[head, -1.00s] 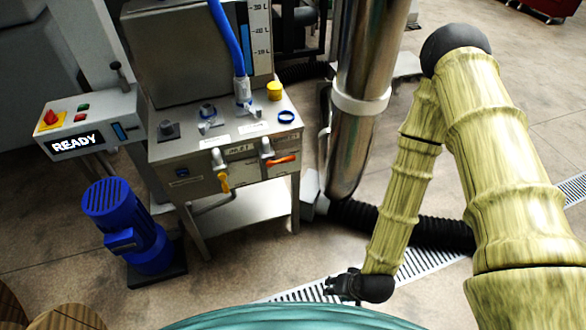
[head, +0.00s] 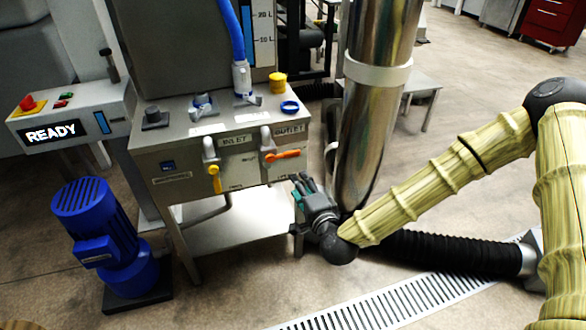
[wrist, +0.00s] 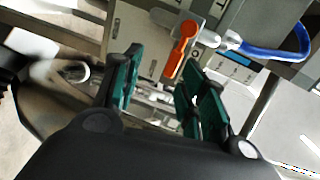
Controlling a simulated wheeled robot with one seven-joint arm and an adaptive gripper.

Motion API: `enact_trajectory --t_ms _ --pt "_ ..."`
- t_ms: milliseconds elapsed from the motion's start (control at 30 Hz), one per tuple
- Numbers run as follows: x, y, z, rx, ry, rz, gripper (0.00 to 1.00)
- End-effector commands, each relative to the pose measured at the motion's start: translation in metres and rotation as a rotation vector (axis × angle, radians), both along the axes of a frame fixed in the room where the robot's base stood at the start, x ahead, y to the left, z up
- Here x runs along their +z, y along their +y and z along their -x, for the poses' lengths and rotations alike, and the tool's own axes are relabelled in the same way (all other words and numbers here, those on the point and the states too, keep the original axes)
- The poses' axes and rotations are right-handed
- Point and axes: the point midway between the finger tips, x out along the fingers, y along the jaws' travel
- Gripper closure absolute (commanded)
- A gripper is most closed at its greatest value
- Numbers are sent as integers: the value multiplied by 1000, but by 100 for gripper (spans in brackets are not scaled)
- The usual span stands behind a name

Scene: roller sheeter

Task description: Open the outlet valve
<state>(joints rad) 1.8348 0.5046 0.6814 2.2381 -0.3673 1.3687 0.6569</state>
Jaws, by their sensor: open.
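The outlet valve has an orange handle (head: 283,154) on the front of the grey machine, under the OUTLET label (head: 289,129). In the head view the handle lies roughly level, pointing right. In the wrist view the orange handle (wrist: 180,50) shows ahead of the fingers, near the gap between them. My gripper (head: 301,190) is below and slightly right of the handle, apart from it. Its green-padded fingers (wrist: 158,88) are open with nothing between them. The inlet valve with a yellow handle (head: 216,178) is to the left, its handle hanging down.
A steel pipe (head: 375,110) with a white collar stands close right of the machine and my gripper. A blue pump (head: 105,235) stands at left. A black hose (head: 450,252) and a floor grate lie at right. A blue hose (head: 232,30) runs above the machine.

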Motion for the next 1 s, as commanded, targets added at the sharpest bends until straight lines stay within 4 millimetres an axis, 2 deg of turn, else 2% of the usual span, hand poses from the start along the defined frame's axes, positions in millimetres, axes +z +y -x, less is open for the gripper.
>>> enact_trajectory --t_ms 100,300,467,800,1000 --pt "9 -5 -14 -34 -48 -64 58" --pt "20 -7 -25 -51 -74 -101 58" --pt "21 -1 -41 -51 -76 -100 58" --pt "20 16 -92 -50 -75 -100 58" --pt "20 23 -114 -51 -74 -99 58"
